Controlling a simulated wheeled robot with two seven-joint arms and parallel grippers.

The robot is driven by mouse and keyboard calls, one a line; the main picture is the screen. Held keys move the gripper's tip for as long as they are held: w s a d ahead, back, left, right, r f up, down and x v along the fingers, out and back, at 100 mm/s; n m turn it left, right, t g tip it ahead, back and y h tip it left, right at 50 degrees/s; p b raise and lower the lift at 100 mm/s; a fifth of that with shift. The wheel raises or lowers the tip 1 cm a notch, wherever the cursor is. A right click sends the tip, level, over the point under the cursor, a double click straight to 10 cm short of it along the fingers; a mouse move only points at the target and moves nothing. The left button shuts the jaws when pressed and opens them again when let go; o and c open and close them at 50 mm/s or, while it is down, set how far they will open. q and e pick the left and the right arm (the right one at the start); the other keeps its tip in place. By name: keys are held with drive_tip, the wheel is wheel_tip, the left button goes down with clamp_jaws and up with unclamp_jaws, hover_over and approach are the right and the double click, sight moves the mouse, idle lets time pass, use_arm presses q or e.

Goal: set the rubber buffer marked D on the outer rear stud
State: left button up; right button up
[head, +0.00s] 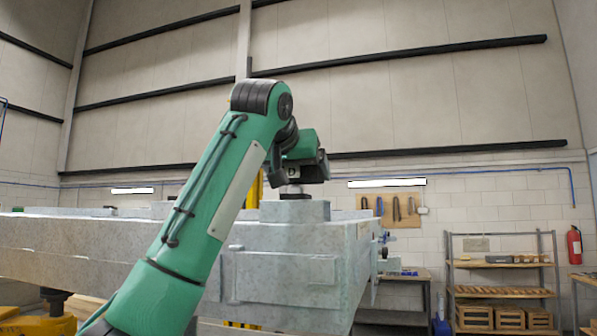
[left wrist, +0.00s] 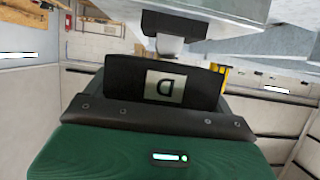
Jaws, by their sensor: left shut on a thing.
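My left gripper (head: 304,170) is shut on the buffer marked D (head: 291,172), over the raised grey block (head: 295,210) at the near corner of the trailer frame (head: 285,236). In the left wrist view the buffer (left wrist: 125,78) is a black piece with a pale label, its D upside down. A short pale stem (left wrist: 170,46) shows between the buffer and a dark pad (left wrist: 180,24) at the grey frame surface. The head view also shows the dark pad (head: 295,196) on the block. I cannot tell whether buffer and stem touch. My right gripper is out of view.
The long grey frame runs across the left and middle. A yellow support (head: 45,322) stands at lower left. A shelf rack (head: 500,265) with wooden crates, a workbench (head: 400,277) and a fire extinguisher (head: 574,245) stand at the right, well behind.

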use_arm(q)
drive_tip(key=shift+f+b, duration=0.3)
drive_tip(key=shift+f, duration=0.15)
drive_tip(key=shift+r+p, duration=0.8)
drive_tip(key=shift+r, duration=0.05)
drive_tip(key=shift+s, duration=0.3)
drive_tip(key=shift+f+b, duration=0.45)
drive_tip(key=shift+b, duration=0.05)
drive_tip(key=shift+f+b, duration=0.9)
drive_tip(key=shift+f, duration=0.2)
drive_tip(key=o, duration=1)
drive_tip(key=shift+c, duration=0.2)
